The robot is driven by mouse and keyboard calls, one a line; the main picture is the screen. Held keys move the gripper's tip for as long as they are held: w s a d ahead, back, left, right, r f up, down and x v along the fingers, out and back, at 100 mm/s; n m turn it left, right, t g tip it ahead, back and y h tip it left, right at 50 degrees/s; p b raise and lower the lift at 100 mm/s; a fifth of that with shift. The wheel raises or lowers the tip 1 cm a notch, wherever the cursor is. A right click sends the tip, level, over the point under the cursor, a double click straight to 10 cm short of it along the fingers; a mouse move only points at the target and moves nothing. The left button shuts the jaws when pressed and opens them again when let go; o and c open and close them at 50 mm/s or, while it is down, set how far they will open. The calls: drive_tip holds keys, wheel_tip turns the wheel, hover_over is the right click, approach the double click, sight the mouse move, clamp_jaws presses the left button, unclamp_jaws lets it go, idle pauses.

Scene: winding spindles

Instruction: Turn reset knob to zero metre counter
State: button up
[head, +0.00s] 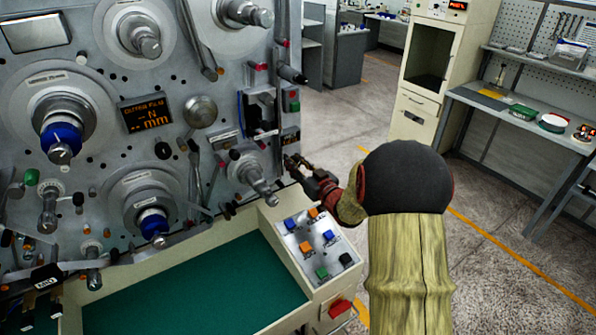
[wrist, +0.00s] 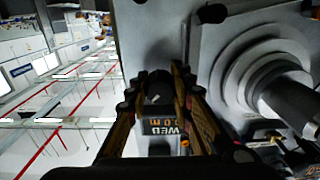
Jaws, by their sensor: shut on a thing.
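My gripper (head: 292,163) reaches the right edge of the machine panel in the head view. In the wrist view my gripper (wrist: 155,78) has its two fingers on either side of a small dark knob (wrist: 157,89) and is shut on it. The knob has a light mark on its face. The metre counter display (wrist: 163,127), with orange digits and white lettering, shows upside down beside the knob, between the fingers. The digits are too small to read surely. The counter (head: 289,137) also shows just above my gripper in the head view, where the knob is hidden by the fingers.
A large grey spindle (wrist: 285,95) juts out close to the right of my gripper in the wrist view. The spindle also shows in the head view (head: 257,180).

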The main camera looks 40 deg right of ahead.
drive_tip(key=shift+f, duration=0.15)
drive_tip(key=n+b, duration=0.4)
drive_tip(key=b, duration=0.2)
drive_tip(key=shift+f+n+b, duration=0.1)
drive_tip(key=shift+n+b, duration=0.2)
drive_tip(key=shift+n, duration=0.1)
drive_tip(key=n+b, duration=0.4)
drive_tip(key=b, duration=0.1)
drive_tip(key=o, duration=1)
drive_tip(key=shift+r, duration=0.2)
drive_tip(key=s, duration=0.7)
drive_tip(key=shift+a, duration=0.2)
